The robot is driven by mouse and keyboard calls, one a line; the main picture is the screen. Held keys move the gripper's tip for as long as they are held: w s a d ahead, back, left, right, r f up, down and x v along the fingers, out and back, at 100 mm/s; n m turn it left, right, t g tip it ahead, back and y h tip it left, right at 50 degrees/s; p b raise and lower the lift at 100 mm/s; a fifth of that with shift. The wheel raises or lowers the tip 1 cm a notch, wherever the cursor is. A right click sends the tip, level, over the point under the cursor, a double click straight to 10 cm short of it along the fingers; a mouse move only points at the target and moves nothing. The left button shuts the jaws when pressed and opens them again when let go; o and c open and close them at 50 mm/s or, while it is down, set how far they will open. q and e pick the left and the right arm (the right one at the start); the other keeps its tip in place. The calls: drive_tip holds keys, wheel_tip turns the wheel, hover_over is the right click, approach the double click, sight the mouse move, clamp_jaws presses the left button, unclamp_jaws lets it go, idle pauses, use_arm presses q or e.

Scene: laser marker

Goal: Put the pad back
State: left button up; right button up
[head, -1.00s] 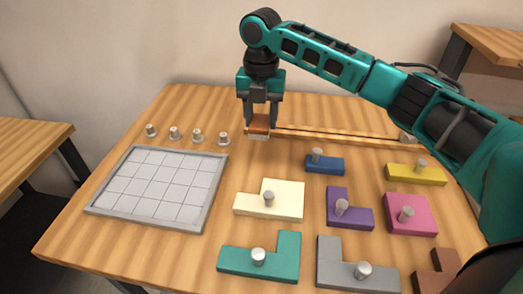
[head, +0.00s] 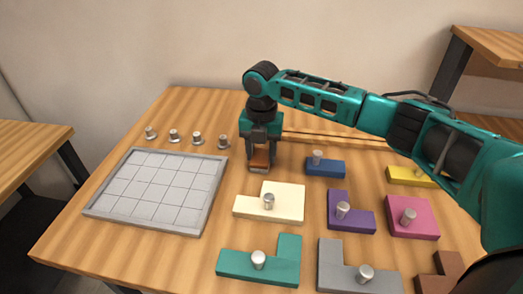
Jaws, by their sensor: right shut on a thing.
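My right gripper (head: 261,158) points down, shut on the pad (head: 260,156), a small brown block with a pale lower edge. The pad is low over the table or on it, behind the cream piece and left of the blue piece; I cannot tell whether it touches the wood. A long thin wooden rail (head: 335,138) runs along the back of the table, its left part hidden behind my right gripper. My left gripper is not in view.
A grey gridded tray (head: 160,185) lies at left, with several small metal pegs behind it (head: 197,138). Knobbed pieces stand in front and right: cream (head: 285,195), blue (head: 333,169), purple (head: 340,220), pink (head: 425,222), teal (head: 285,262), grey (head: 335,270), yellow (head: 400,175).

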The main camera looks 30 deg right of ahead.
sight(261, 153)
drive_tip(key=shift+f, duration=0.1)
drive_tip(key=o, duration=1)
wheel_tip(261, 153, up, 12)
drive_tip(key=shift+r+p, duration=0.15)
drive_tip(key=shift+p, duration=0.3)
